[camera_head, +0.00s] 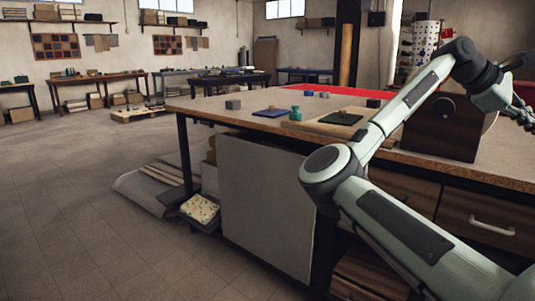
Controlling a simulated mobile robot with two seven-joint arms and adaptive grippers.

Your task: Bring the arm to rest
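My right arm comes in from the lower right corner, bends at an elbow in front of the workbench (215,108) and reaches up and back to the right. Its wrist is above the bench's right part, in front of a dark brown box-like piece. My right gripper (525,115) is at the right edge of the picture, partly cut off. Its fingers are too small and cropped to show whether they are open, and I see nothing clearly held. My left arm and gripper are not in view.
Open floor (90,210) lies left. A grey panel (266,205) leans below the bench.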

